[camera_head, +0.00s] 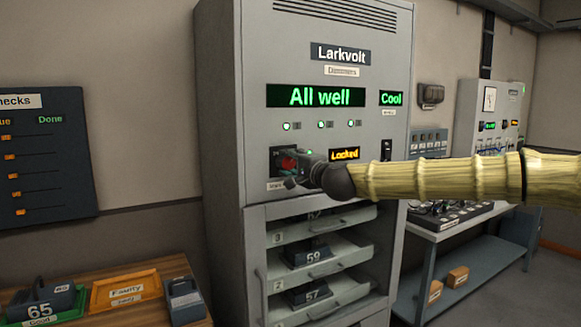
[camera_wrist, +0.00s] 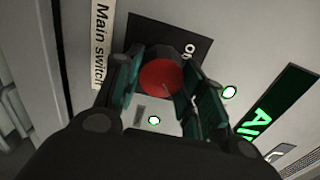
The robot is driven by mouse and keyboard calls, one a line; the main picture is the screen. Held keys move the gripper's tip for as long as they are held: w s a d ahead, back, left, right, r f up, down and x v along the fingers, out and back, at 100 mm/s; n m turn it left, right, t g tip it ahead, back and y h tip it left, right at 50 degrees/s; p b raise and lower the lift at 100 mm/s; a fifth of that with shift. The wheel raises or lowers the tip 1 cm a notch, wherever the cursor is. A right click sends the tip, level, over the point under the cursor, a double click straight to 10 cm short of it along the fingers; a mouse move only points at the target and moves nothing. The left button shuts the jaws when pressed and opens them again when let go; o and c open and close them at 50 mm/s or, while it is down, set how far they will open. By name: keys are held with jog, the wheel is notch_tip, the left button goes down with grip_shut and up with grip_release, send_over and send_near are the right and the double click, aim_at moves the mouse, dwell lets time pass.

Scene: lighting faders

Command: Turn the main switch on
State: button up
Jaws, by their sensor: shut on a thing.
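The main switch is a red round knob (camera_wrist: 160,77) on a dark square plate (camera_wrist: 185,38), with a "Main switch" label (camera_wrist: 101,45) beside it in the wrist view. In the head view the red knob (camera_head: 286,162) is partly hidden by my gripper (camera_head: 284,168). It sits on the left of the grey Larkvolt cabinet (camera_head: 226,120). My gripper (camera_wrist: 162,88) is shut on the knob, one finger on each side. Part of a word shows on the plate. The display (camera_head: 319,96) reads "All well", the small one (camera_head: 391,98) "Cool", and an amber one (camera_head: 345,154) "Locked".
Trays (camera_head: 325,250) with numbered modules fill the cabinet below the switch. A wooden bench (camera_head: 150,270) with an orange tray (camera_head: 125,290) stands at left. A grey-blue bench (camera_head: 470,265) stands at right, behind my arm.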

dwell(0.3)
jog(key=o, duration=1)
jog(key=v, duration=1.2)
